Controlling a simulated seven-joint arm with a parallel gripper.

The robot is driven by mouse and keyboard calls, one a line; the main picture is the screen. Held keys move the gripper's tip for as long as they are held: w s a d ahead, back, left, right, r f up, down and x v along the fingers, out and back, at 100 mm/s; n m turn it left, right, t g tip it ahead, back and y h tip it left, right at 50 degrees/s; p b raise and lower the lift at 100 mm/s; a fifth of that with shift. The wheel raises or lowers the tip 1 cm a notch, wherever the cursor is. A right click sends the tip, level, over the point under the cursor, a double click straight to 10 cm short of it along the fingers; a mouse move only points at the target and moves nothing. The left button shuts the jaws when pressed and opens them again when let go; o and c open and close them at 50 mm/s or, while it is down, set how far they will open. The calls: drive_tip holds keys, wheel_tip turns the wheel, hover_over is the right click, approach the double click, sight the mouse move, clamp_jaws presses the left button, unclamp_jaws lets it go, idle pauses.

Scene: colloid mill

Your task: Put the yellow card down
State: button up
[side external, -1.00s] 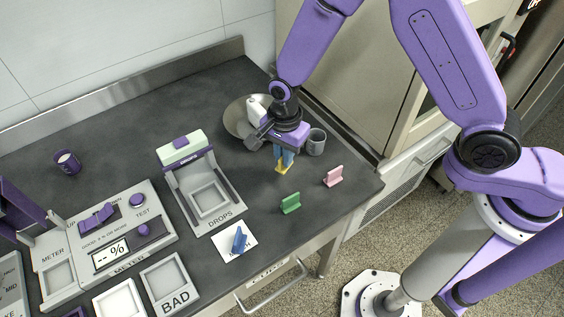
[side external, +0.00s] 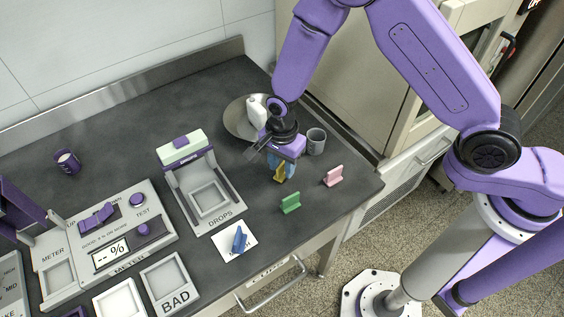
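The yellow card (side external: 280,173) is a small upright piece between the blue fingertips of my gripper (side external: 284,168), which appears shut on it. The fingers partly hide the card. It is at or just above the dark worktop, in front of the round metal dish and left of the pink card. Whether its base touches the worktop I cannot tell.
A green card (side external: 290,204) and a pink card (side external: 333,176) stand nearby. A blue card (side external: 239,239) stands on a white label. A grey cup (side external: 316,141) and a metal dish (side external: 236,119) with a white bottle (side external: 257,112) are close behind. The DROPS stand (side external: 209,201) is to the left.

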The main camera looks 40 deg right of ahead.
sight(282, 164)
wheel_tip(282, 164, up, 12)
drive_tip(key=shift+r, duration=0.15)
idle(0.7)
drive_tip(key=shift+r, duration=0.1)
drive_tip(key=s+d+r+n, duration=0.5)
drive_tip(key=s+d+n, duration=0.5)
drive_tip(key=s+n, duration=0.2)
drive_tip(key=s+d+r+n, duration=0.5)
drive_tip(key=s+d+n, duration=0.4)
drive_tip(key=n, duration=0.5)
drive_tip(key=s, duration=0.2)
drive_tip(key=shift+s+d, duration=0.35)
